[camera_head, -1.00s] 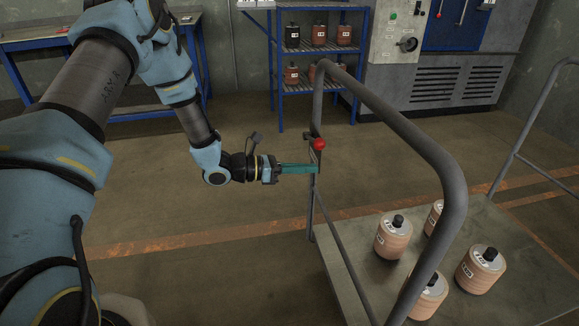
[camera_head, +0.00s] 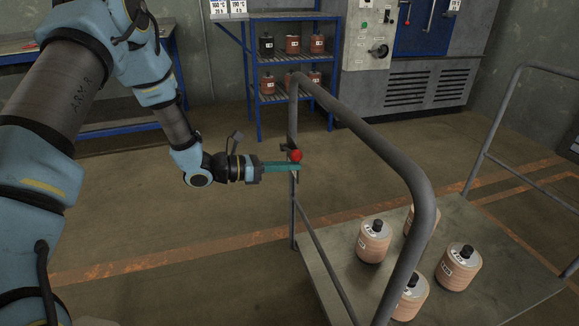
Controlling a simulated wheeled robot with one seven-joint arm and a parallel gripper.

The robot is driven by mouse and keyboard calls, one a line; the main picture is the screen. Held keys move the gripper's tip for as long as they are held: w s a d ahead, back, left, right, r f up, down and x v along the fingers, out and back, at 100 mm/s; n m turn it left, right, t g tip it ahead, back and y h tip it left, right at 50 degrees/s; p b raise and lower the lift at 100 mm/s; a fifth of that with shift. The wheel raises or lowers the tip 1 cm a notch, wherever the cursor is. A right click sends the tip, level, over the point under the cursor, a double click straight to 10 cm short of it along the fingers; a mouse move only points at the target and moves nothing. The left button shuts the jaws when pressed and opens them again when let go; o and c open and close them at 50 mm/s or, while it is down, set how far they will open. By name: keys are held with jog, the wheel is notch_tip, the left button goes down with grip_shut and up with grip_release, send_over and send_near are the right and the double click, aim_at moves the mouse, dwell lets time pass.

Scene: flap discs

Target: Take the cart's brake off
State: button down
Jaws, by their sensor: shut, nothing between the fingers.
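The cart (camera_head: 419,193) is a grey platform with a tubular handle at its near left end. A red ball knob (camera_head: 295,156), with a dark bracket beside it, sits on the handle's far upright; I take it for the brake lever. My gripper (camera_head: 299,167) has teal fingers, which are shut and empty. It comes in from the left, pointing right. Its fingertips overlap the upright in the picture just below the knob. I cannot tell whether they touch the knob or the lever. The lever's lower part is hidden or too small to make out.
Several copper-coloured canisters (camera_head: 374,241) stand on the cart's platform. A blue shelf unit (camera_head: 250,75) with more canisters stands behind, with a grey machine (camera_head: 425,85) to its right. A blue bench (camera_head: 120,127) is at the back left. The floor left of the cart is clear.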

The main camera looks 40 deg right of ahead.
jog(key=shift+w+r+n+p, duration=0.1)
jog(key=shift+r+n+p, duration=0.2)
jog(key=shift+r, duration=0.2)
jog(key=w+d+r+n+g+p, duration=0.2)
jog(key=w+d+r+n+p, duration=0.1)
jog(key=w+r+n+p, duration=0.6)
jog(key=shift+w+d+r+n+p, duration=0.4)
jog(key=shift+n+p, duration=0.15)
jog(key=shift+n, duration=0.45)
jog(key=shift+s, duration=0.1)
